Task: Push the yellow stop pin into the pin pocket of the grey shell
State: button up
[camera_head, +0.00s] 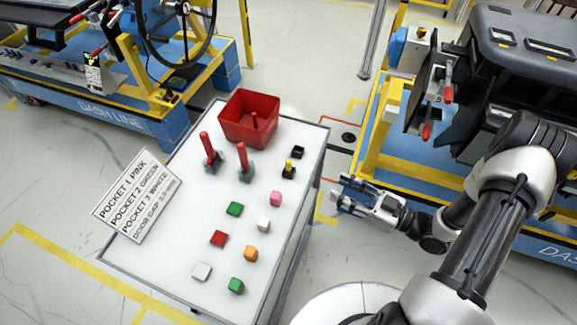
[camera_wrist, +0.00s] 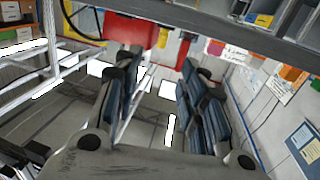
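The yellow stop pin (camera_head: 288,163) appears to be the small yellow piece standing upright in a dark base near the right edge of the white table. The grey shell appears to be the large dark grey dashboard module (camera_head: 515,65) on the stand at the right; I cannot make out its pin pocket. My gripper (camera_head: 342,195) is just off the table's right edge, right of and apart from the pin. In the wrist view my gripper (camera_wrist: 160,85) has its fingers apart with nothing between them. I cannot identify the pin in the wrist view.
The white table (camera_head: 165,250) holds a red bin (camera_head: 248,120), two red-handled tools (camera_head: 244,160), a small black block (camera_head: 298,152) and several coloured blocks (camera_head: 234,209). A lettered sign (camera_head: 137,195) is at its left. Red-handled clamps (camera_head: 437,110) stick out beside the grey module.

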jog(key=b, duration=0.2)
send_near(289, 160)
jog(key=a, duration=0.1)
jog(key=w+a+f, duration=0.2)
jog(key=shift+a, duration=0.15)
jog(key=shift+r+b+x, duration=0.25)
jog(key=shift+b+x, duration=0.2)
jog(key=shift+x, duration=1.1)
jog(key=shift+r+b+x, duration=0.2)
jog(key=shift+b+x, duration=0.2)
jog(key=shift+x, duration=1.15)
jog(key=shift+c, duration=0.6)
jog(key=shift+s, duration=0.1)
grip_shut()
